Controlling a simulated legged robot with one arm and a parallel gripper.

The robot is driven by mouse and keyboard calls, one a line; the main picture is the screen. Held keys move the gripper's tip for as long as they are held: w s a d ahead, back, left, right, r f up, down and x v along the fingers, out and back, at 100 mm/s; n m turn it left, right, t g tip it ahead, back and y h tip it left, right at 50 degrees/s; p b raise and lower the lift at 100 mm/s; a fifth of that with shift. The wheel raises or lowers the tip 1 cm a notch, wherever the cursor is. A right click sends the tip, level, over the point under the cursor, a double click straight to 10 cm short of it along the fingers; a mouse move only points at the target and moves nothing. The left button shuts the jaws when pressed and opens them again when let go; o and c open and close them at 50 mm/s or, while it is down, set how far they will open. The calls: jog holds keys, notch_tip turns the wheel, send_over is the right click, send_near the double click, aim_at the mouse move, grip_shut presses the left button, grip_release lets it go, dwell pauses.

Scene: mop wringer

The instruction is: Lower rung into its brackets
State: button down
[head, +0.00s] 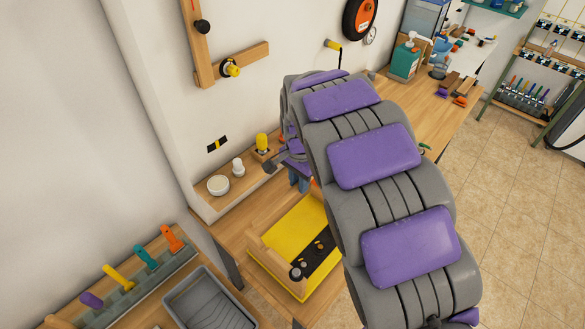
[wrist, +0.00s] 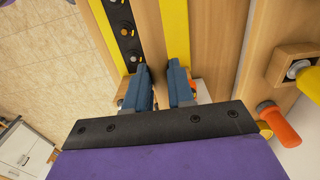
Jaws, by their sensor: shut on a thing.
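The yellow mop wringer (head: 300,225) lies on the wooden bench, with a black strip (head: 318,254) of round knobs on it. My gripper (head: 299,180) reaches down at its far end, partly hidden by my arm. In the wrist view my gripper's two blue fingers (wrist: 160,92) are closed around the end of a pale wooden bar (wrist: 147,30), seemingly the rung. This bar runs away between two yellow strips, and the black strip with knobs (wrist: 127,33) lies to its left. The brackets cannot be made out, and whether the bar touches them is hidden.
A wooden ledge (head: 238,185) by the wall holds a white bowl (head: 218,185) and a yellow knob (head: 262,142). A grey tray (head: 210,300) and a rack of coloured handles (head: 130,278) are at lower left. An orange handle (wrist: 278,124) is right of my gripper.

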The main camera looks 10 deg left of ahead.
jog(key=shift+d+r+p, duration=0.25)
jog(key=shift+d+p, duration=0.05)
jog(key=shift+d, duration=0.2)
jog(key=shift+a+f, duration=0.75)
jog(key=shift+f, duration=0.25)
notch_tip(320, 180, down, 10)
jog(key=b, duration=0.2)
jog(key=shift+d+f, duration=0.25)
jog(key=shift+d, duration=0.2)
dwell(0.7)
